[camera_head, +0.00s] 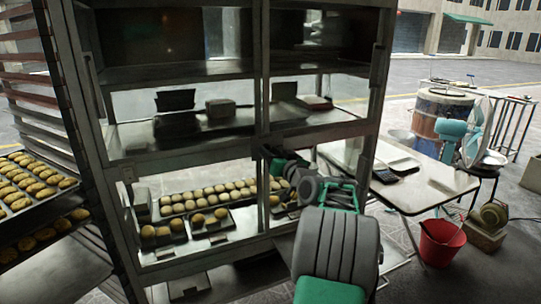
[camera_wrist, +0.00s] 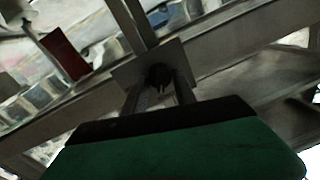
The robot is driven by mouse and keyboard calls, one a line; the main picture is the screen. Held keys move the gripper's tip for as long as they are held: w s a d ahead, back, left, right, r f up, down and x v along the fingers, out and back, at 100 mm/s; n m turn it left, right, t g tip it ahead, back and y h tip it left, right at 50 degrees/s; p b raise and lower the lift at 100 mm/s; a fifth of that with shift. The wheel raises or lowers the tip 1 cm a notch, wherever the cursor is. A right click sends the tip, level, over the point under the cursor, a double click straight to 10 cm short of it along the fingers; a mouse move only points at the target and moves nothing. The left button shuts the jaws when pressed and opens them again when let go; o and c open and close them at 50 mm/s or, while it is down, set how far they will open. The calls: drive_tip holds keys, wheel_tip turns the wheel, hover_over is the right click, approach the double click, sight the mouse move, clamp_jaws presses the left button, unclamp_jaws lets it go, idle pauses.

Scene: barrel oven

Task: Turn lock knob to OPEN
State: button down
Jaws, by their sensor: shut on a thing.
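The lock knob (camera_wrist: 158,73) is a small dark round part on a square metal plate (camera_wrist: 126,74), where metal frame bars meet, in the wrist view. The two thin fingers of my gripper (camera_wrist: 160,88) reach to it and are shut on it. In the head view my gripper (camera_head: 270,153) is at the middle post of the metal and glass cabinet (camera_head: 262,90). There the knob is hidden behind my gripper. No OPEN marking can be read in either view.
Trays of buns (camera_head: 205,200) sit inside the cabinet. A rack with cookie trays (camera_head: 30,190) stands at the left. At the right are a white table (camera_head: 430,190), a red bucket (camera_head: 441,243) and a wooden barrel (camera_head: 440,112). Open pavement lies behind.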

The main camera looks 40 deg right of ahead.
drive_tip(key=shift+f+m+h+p, duration=0.2)
drive_tip(key=shift+m+p, duration=0.45)
drive_tip(key=shift+m, duration=1.7)
drive_tip(key=shift+r+m+h+p, duration=0.1)
drive_tip(key=shift+m+h+p, duration=0.35)
drive_tip(key=shift+m, duration=1.85)
drive_tip(key=shift+f+m+h+p, duration=0.1)
drive_tip(key=shift+m+p, duration=0.7)
drive_tip(key=shift+m, duration=1.55)
drive_tip(key=c, duration=1)
unclamp_jaws()
